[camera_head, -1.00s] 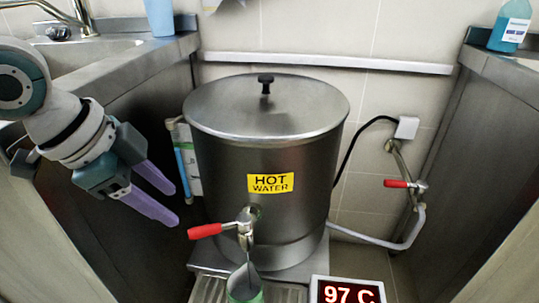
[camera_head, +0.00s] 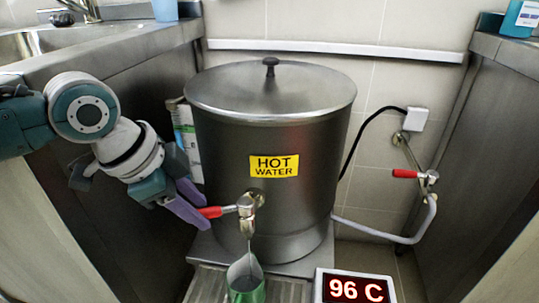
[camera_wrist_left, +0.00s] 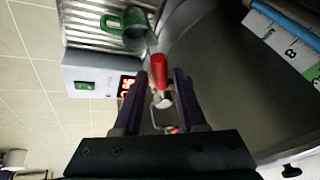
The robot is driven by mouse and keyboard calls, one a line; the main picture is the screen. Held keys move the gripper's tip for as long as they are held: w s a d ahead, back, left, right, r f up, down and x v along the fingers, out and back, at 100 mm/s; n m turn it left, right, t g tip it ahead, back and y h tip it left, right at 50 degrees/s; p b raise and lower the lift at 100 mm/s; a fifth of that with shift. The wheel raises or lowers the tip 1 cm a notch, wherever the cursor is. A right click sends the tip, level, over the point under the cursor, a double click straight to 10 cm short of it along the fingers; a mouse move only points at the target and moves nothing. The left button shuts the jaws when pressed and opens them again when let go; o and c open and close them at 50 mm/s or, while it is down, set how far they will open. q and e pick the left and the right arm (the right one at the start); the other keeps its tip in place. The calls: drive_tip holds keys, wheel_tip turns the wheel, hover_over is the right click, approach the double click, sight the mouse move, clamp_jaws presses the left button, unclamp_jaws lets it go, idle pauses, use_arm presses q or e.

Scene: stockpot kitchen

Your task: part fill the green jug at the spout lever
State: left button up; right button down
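The green jug (camera_head: 247,291) stands on the ribbed tray under the spout (camera_head: 247,212) of the steel hot-water pot (camera_head: 225,150); it also shows in the left wrist view (camera_wrist_left: 136,18). A grey shape tapers between spout and jug; I cannot tell whether it is water or the jug's lip. The red spout lever (camera_head: 211,212) points left. My left gripper (camera_head: 202,208) is at the lever, fingers apart. In the left wrist view the lever (camera_wrist_left: 158,72) lies between the open fingers, with gaps beside it. The jug's fill level is unclear. My right gripper is out of view.
A display (camera_head: 355,289) reads 96 C, right of the ribbed tray (camera_head: 205,285). A second red-handled valve (camera_head: 405,174) is on the wall pipe at right. Steel counters close in on both sides. A blue cup (camera_head: 164,9) stands on the left counter.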

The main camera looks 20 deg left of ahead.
use_arm(q)
clamp_jaws()
idle(1.1)
